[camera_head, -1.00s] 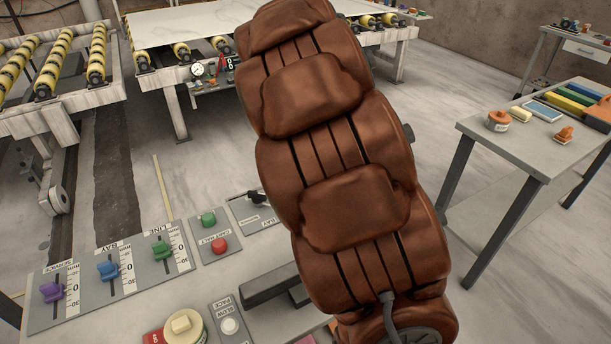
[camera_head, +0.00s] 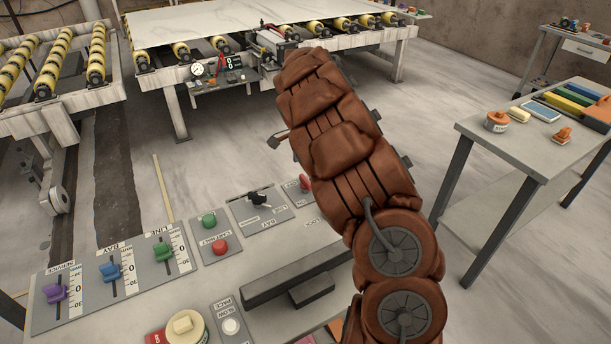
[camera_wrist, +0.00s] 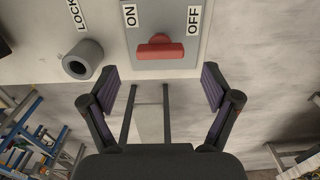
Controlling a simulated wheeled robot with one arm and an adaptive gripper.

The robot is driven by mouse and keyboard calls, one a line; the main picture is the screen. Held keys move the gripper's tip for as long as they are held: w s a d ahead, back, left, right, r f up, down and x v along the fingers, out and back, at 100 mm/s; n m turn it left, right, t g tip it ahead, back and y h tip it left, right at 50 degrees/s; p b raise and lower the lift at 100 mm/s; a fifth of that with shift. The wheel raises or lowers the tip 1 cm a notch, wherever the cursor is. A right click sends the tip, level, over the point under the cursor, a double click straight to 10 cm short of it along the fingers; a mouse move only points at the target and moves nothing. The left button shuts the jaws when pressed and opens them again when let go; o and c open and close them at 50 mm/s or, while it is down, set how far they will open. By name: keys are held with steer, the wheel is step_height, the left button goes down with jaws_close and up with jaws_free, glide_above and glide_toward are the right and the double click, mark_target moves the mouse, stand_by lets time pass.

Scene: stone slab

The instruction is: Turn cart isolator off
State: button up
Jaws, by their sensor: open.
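In the wrist view a red handle (camera_wrist: 160,48) sits on a grey plate (camera_wrist: 175,66). The plate has an ON label (camera_wrist: 130,15) at the left and an OFF label (camera_wrist: 194,19) at the right. The handle's bar lies crosswise just below and between them. My gripper (camera_wrist: 162,92) is open and empty, its two purple-padded fingers spread. The handle appears beyond the finger gap, with no visible contact. A grey round knob (camera_wrist: 83,60) beside a LOCK label (camera_wrist: 80,12) is left of the plate. In the head view my gripper is not clearly visible.
The head view shows a console (camera_head: 180,290) with coloured sliders, buttons, a black lever (camera_head: 258,199) and a red knob (camera_head: 305,184). I cannot tell whether that knob is the wrist view's handle. A slab lies on a roller table (camera_head: 170,60). A side table (camera_head: 500,150) stands right.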

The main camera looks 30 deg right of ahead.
mark_target(306, 179)
steer(key=shift+f+p, duration=0.6)
steer(key=shift+f, duration=1.7)
steer(key=c, duration=1.1)
steer(key=shift+c, duration=0.2)
